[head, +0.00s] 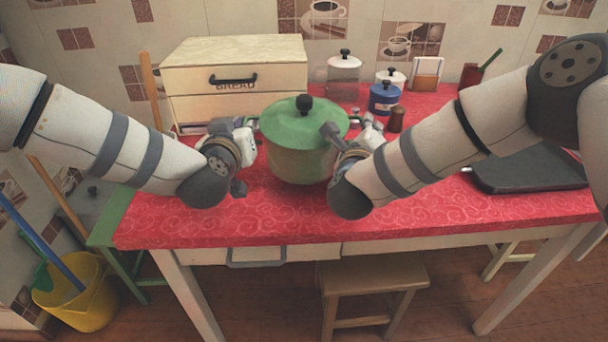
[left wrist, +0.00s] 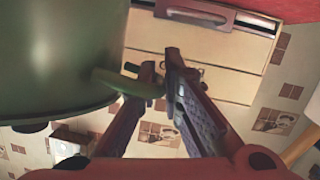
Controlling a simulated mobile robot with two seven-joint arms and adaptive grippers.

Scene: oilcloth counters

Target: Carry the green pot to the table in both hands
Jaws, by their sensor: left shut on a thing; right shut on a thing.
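The green pot (head: 300,160) with its green lid (head: 304,122) and black knob is upright at the middle of the red-covered table (head: 230,215). I cannot tell whether its base touches the cloth. My left gripper (head: 250,128) is at the pot's left side, and my right gripper (head: 357,128) is at its right side. In the left wrist view the pot (left wrist: 50,65) fills the left part, and its handle (left wrist: 128,84) runs between the fingers of my left gripper (left wrist: 158,85), which are shut on it. My right gripper's fingers are partly hidden by its wrist; it is shut on the pot's right side.
A bread box (head: 235,70) stands behind left. Canisters, a blue pot (head: 384,97) and a brown shaker (head: 396,119) stand behind right. A dark tray (head: 530,168) lies at the right. A stool (head: 372,275) is under the table; a yellow bucket (head: 88,300) is at lower left. The front cloth is clear.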

